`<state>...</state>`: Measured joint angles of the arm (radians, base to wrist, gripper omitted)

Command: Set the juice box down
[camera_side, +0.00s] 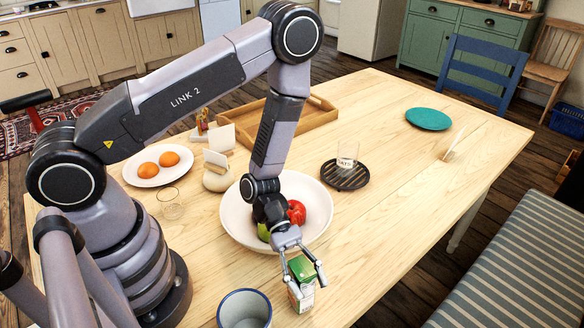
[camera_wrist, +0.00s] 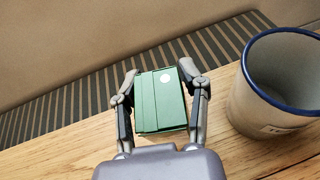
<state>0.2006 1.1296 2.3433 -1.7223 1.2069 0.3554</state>
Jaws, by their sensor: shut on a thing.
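The juice box (camera_side: 303,293) is a small carton with a green top and a paler printed side. It is near the front edge of the table in the side view. My gripper (camera_side: 303,275) is shut on the juice box, one finger on each side, from above. In the wrist view the green top of the juice box (camera_wrist: 160,100), with a white round spot, lies between the two fingers (camera_wrist: 158,102). The box looks upright. I cannot tell whether its base touches the table.
A blue-rimmed cup (camera_side: 244,311) stands close by; it shows at the right in the wrist view (camera_wrist: 275,85). A white bowl (camera_side: 315,225) with fruit is behind my gripper. A glass stands on a black trivet (camera_side: 345,178). A striped bench (camera_side: 520,265) lies beyond the edge.

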